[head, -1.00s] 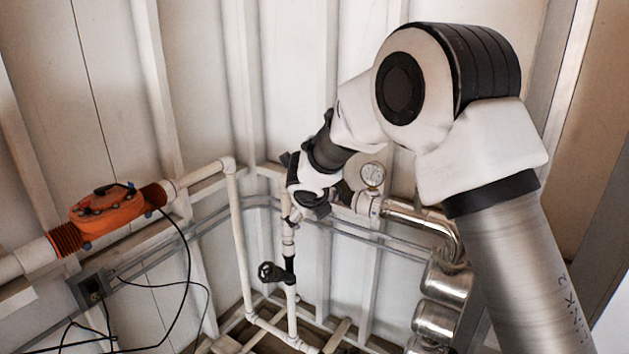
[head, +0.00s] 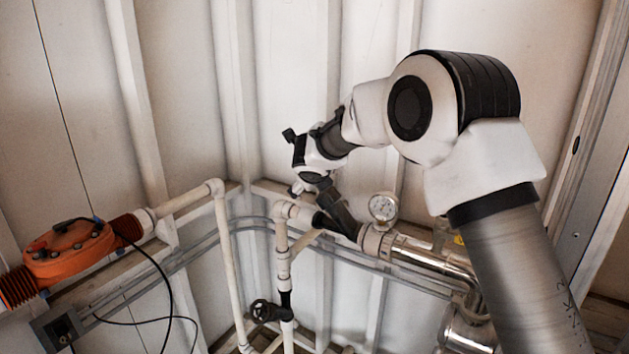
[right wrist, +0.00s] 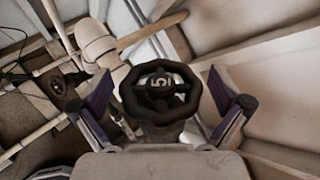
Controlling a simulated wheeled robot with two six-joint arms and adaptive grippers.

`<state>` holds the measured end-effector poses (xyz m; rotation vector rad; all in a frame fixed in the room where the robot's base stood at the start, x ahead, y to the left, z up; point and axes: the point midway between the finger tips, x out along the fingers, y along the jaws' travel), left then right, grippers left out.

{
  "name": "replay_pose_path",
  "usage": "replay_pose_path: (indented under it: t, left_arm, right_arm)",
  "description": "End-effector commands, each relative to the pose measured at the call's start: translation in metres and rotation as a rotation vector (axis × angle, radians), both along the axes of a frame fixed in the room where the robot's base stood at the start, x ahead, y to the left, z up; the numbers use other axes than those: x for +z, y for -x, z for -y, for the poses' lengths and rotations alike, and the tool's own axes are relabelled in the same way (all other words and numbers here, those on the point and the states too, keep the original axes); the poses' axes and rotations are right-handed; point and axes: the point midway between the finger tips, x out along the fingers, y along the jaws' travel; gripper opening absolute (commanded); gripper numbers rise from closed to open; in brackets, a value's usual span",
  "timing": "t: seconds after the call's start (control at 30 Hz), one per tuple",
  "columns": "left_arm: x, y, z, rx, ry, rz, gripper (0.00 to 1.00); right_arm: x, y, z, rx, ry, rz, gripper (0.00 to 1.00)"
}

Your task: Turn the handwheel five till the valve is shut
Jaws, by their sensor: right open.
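A black round handwheel (right wrist: 160,92) with a mark at its hub sits close in the middle of the right wrist view. I cannot read the mark. My right gripper (right wrist: 160,80) is open, with one finger on each side of the wheel and a gap showing on both sides. In the head view my right gripper (head: 308,182) is by the top of a black valve (head: 338,212) on the pipe, and hides its wheel. I cannot tell from here how far the valve is turned. My left gripper is not in view.
A second black handwheel (head: 263,311) sits on the lower vertical pipe; one also shows at left in the right wrist view (right wrist: 62,86). A pressure gauge (head: 383,207) stands right of the valve. An orange unit (head: 70,250) with cables is on the left pipe.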

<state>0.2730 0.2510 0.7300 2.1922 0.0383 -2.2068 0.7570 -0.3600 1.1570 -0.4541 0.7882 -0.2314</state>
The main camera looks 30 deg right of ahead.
Motion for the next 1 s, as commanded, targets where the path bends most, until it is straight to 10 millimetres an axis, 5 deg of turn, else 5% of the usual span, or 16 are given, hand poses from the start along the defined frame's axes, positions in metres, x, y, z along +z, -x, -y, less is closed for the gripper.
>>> replay_pose_path:
  t: [0.2,0.37,1.0]
  left_arm:
    - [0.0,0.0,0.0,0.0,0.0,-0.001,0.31]
    - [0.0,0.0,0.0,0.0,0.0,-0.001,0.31]
    - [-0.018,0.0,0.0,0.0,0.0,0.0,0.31]
  right_arm:
    - [0.001,-0.001,0.0,0.0,0.001,0.002,1.0]
    - [0.0,-0.001,0.0,0.0,0.001,0.001,0.43]
    - [-0.005,-0.001,0.0,-0.051,0.047,0.028,0.42]
